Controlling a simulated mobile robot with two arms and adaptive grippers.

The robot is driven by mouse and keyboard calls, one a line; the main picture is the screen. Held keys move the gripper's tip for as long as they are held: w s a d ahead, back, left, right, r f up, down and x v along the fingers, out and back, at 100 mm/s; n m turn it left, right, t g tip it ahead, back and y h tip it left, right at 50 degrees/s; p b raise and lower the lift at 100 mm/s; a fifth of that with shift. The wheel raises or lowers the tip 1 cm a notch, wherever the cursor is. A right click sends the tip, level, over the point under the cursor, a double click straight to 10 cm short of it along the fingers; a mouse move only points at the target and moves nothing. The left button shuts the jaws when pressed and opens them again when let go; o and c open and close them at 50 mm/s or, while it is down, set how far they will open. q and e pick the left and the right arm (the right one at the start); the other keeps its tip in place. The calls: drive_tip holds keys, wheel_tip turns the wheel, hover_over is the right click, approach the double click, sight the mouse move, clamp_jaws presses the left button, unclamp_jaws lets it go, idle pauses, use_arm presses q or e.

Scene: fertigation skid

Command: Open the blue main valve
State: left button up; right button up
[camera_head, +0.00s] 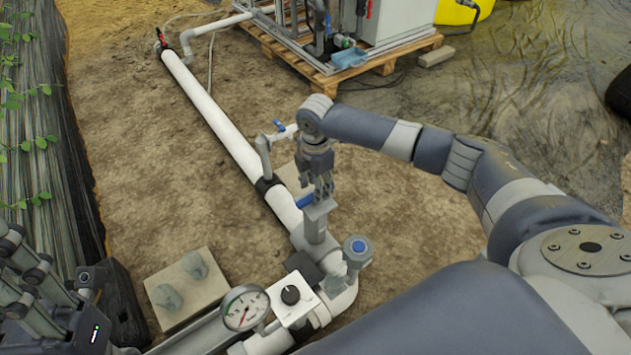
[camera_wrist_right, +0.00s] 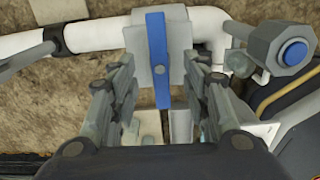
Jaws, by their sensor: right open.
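The blue main valve's flat lever (camera_head: 305,201) sits on a grey valve body (camera_head: 316,224) on the white pipe. In the right wrist view the blue lever (camera_wrist_right: 157,45) runs lengthwise up the middle, between the two fingers. My right gripper (camera_head: 321,190) points down just above the valve. In its wrist view the gripper (camera_wrist_right: 158,95) is open, with a finger on each side of the lever; contact cannot be told. My left gripper (camera_head: 40,300) is at the lower left edge, partly cut off, away from the valve; its opening is unclear.
A smaller blue-handled valve (camera_head: 282,127) stands behind the right gripper. A blue-capped grey fitting (camera_head: 358,248) is close at its right. A pressure gauge (camera_head: 245,308) and a white box with a black knob (camera_head: 291,296) are nearer. A pallet (camera_head: 335,75) holds equipment at the back.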

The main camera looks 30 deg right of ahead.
drive_tip(key=shift+f, duration=0.2)
idle(0.3)
drive_tip(key=shift+f+b, duration=0.6)
drive_tip(key=shift+f, duration=1.45)
drive_tip(key=shift+c, duration=0.4)
clamp_jaws()
